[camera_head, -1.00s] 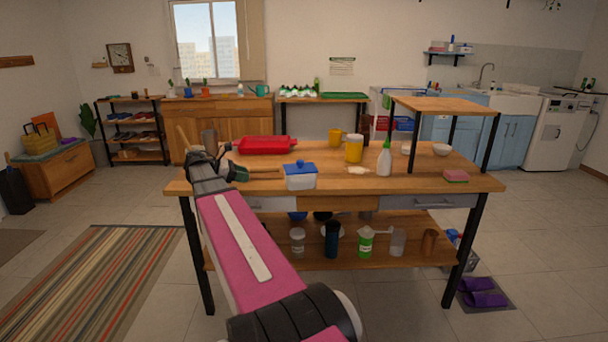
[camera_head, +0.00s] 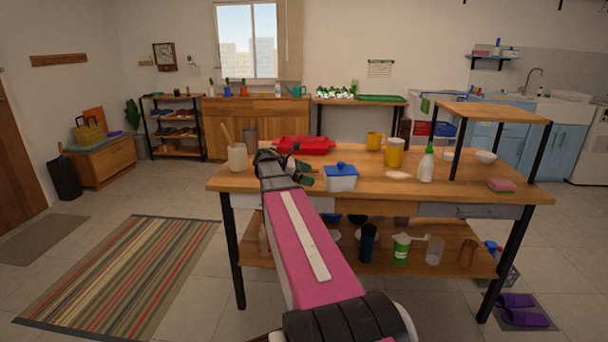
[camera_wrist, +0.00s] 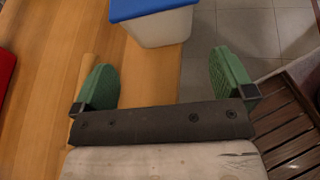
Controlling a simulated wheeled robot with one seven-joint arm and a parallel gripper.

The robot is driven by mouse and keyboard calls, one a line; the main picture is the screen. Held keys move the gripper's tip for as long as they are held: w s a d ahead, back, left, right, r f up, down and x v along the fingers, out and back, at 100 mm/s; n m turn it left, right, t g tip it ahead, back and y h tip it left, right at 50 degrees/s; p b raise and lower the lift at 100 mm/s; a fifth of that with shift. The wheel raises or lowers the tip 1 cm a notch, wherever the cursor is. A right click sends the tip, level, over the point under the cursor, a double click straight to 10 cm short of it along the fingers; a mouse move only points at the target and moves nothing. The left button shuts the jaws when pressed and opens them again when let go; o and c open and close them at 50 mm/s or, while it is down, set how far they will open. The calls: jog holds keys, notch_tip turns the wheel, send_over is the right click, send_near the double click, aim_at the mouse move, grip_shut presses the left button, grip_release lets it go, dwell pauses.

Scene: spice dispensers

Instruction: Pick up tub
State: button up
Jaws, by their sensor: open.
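A white tub with a blue lid (camera_head: 341,180) stands on the wooden workbench, near its front edge. In the wrist view the tub (camera_wrist: 165,28) is at the top, beyond the fingertips and between their lines. My gripper (camera_head: 305,173) is just left of the tub in the head view, low over the bench. In the wrist view my gripper (camera_wrist: 166,66) has its two green fingers spread wide with nothing between them.
On the workbench (camera_head: 400,190), a red tray (camera_head: 304,145) lies behind my gripper and a utensil crock (camera_head: 237,158) stands left. A yellow container (camera_head: 394,154), a white bottle (camera_head: 426,166) and a raised shelf (camera_head: 497,111) are to the right.

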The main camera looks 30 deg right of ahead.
aim_at(328, 181)
jog(key=x, duration=0.9)
jog(key=c, duration=0.8)
